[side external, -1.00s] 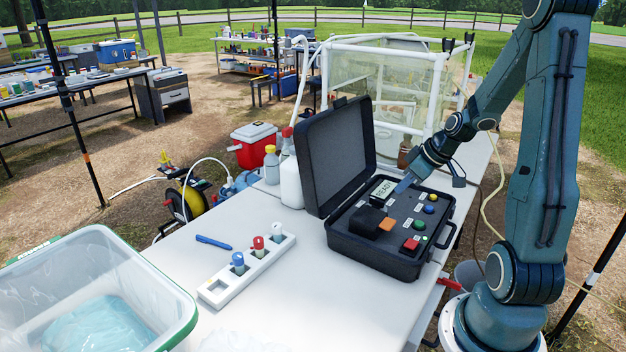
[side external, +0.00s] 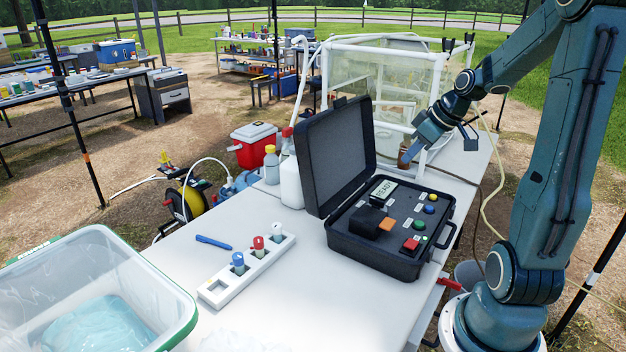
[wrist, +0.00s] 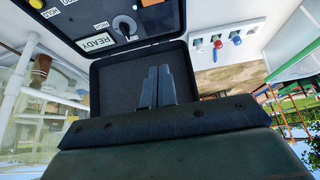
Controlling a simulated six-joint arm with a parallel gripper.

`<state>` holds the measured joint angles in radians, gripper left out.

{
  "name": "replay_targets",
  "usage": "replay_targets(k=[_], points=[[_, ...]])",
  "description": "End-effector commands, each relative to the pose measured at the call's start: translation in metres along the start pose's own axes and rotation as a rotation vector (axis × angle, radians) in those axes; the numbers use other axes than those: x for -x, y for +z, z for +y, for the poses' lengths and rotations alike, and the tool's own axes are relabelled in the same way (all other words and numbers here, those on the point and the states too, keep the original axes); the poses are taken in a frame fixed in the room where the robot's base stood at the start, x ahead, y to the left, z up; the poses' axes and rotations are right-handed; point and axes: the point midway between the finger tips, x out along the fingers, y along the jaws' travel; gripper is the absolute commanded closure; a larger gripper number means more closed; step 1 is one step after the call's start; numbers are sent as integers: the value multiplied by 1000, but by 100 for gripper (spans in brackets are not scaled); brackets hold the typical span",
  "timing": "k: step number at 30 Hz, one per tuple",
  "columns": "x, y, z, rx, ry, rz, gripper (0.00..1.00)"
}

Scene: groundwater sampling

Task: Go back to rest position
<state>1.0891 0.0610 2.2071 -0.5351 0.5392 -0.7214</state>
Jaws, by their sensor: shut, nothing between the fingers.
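My gripper (side external: 414,159) is raised above the far right side of the open black instrument case, apart from it, with nothing held. In the wrist view its two fingers (wrist: 157,84) lie side by side, closed together. The black case (side external: 372,268) stands on the white table with its lid up; its panel holds a display reading READY (side external: 384,190) and several coloured buttons. In the wrist view the case's panel and the READY display (wrist: 97,43) show at upper left, behind the fingers.
A white rack (side external: 215,293) holds vials with blue, red and white caps; a blue pen (side external: 213,243) lies beside it. A clear tub (side external: 175,310) is at front left. A white-framed clear enclosure (side external: 345,72) stands behind my gripper.

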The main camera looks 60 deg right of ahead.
Motion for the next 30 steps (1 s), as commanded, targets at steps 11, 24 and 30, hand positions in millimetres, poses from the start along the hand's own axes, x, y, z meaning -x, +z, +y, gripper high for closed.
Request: replay_targets(k=[11,24,30], points=[[12,-19,-56,34,-1,-39,100],[47,-20,-162,61,15,-77,100],[66,-7,-200,59,19,-71,100]])
